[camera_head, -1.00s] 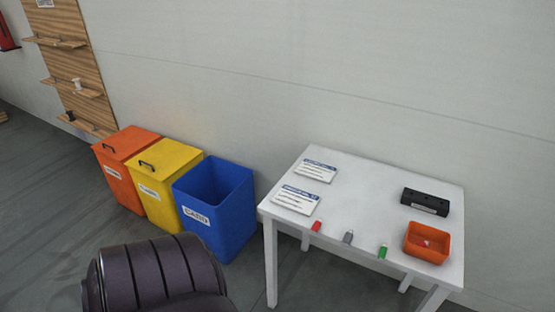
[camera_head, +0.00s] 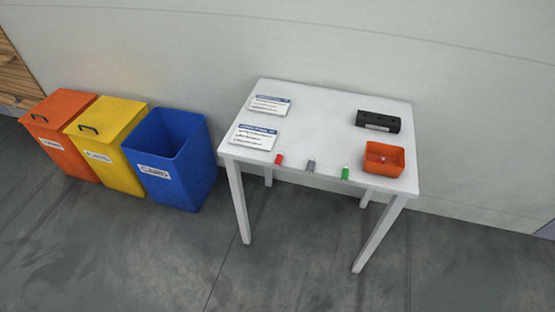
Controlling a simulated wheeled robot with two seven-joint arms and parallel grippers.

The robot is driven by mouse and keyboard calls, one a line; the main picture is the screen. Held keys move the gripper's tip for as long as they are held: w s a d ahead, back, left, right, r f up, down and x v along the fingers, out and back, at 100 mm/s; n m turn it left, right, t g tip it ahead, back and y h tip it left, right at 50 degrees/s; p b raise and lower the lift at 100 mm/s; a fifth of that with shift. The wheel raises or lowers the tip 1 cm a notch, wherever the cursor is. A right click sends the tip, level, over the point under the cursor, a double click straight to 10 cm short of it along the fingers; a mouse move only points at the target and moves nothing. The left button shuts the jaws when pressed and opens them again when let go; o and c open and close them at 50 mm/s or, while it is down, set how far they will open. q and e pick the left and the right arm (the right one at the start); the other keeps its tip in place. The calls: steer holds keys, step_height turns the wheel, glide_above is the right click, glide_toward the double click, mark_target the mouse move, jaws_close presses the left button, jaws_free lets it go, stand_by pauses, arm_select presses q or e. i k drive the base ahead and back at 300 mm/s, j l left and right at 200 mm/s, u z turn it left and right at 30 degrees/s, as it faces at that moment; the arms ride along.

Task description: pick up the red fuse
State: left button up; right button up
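The red fuse (camera_head: 279,159) is a small red cylinder with a pale end. It lies near the front edge of the white table (camera_head: 320,130), left of a grey fuse (camera_head: 310,165) and a green fuse (camera_head: 345,173). Neither of my grippers shows in the head view, and nothing touches the red fuse.
Two printed cards (camera_head: 254,137) lie on the table's left side. A black block (camera_head: 378,121) and an orange tray (camera_head: 371,169) with a small item stand at its right. Blue (camera_head: 175,180), yellow and orange bins stand left of the table. The floor in front is clear.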

mark_target(278, 162)
steer(key=i+j+z, duration=0.25)
steer(key=j+z, duration=0.2)
steer(key=j, duration=0.25)
steer(key=i+j+z, duration=0.1)
steer(key=j+z, duration=0.15)
steer(key=j, duration=0.1)
